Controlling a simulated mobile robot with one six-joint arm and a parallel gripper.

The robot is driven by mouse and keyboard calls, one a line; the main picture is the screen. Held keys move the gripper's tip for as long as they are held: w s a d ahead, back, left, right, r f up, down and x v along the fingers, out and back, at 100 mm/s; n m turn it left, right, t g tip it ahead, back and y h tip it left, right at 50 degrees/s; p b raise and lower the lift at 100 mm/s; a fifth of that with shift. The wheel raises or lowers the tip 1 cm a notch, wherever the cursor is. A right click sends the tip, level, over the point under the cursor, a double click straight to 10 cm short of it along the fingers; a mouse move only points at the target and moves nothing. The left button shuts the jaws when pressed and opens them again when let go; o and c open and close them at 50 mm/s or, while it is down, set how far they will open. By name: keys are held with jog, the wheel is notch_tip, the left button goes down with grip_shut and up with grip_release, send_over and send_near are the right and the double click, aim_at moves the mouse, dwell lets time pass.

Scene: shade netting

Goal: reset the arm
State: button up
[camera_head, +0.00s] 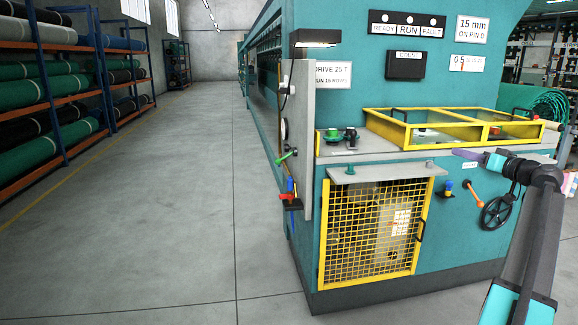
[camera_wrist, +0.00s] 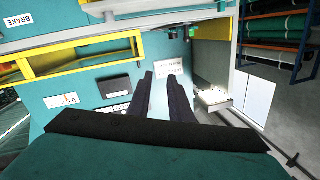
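My arm rises from the lower right in the head view. Its wrist bends to the left, and my gripper (camera_head: 466,154) points left across the front of the teal machine (camera_head: 450,95), near the yellow-framed guard (camera_head: 455,125). In the wrist view, my gripper (camera_wrist: 160,78) shows as two dark fingers side by side with a narrow gap. The machine's teal face shows through the gap, and nothing is held between the fingers. I cannot tell whether the gripper touches the machine.
A handwheel (camera_head: 497,212) and an orange lever (camera_head: 475,192) are below the wrist. A yellow mesh door (camera_head: 372,235) is lower on the machine. A grey side panel (camera_head: 298,130) stands at its corner. Racks of rolls (camera_head: 60,95) line the left; the floor (camera_head: 180,210) between is clear.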

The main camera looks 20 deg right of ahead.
jog(key=w+a+f+n+g+y+p, duration=0.1)
jog(key=w+a+f+g+y+p, duration=0.15)
jog(key=w+a+f, duration=0.8)
jog(key=w+a+f+n+g+y+p, duration=0.1)
jog(key=w+a+f+y+p, duration=0.2)
jog(key=w+a+f, duration=0.8)
jog(key=s+a+f+g+y+p, duration=0.1)
jog(key=s+a+f+g+p, duration=0.1)
jog(key=a+f, duration=0.75)
jog(key=s+a+f+n+g+y+p, duration=0.1)
jog(key=s+a+f+g, duration=0.15)
jog(key=a+f, duration=0.7)
jog(key=s+a+f+g+p, duration=0.1)
jog(key=a+f+g+p, duration=0.2)
jog(key=a, duration=1.1)
jog(key=s+a+f+n+g+h+p, duration=0.15)
jog(key=s+a+f+g, duration=0.25)
jog(key=s+a+f, duration=0.75)
jog(key=s+a+f+n+g+p, duration=0.1)
jog(key=s+a+f+g+p, duration=0.25)
jog(key=s+a+f, duration=0.75)
jog(key=s+d+r+g+h, duration=0.2)
jog(key=s+g, duration=0.1)
jog(key=s, duration=1.5)
jog(key=s+d+m+g+h, duration=0.1)
jog(key=s+d+m+h, duration=0.1)
jog(key=s+d+h, duration=0.2)
jog(key=s+d, duration=0.3)
jog(key=shift+s+d+h+p, duration=0.3)
jog(key=shift+s+p, duration=0.05)
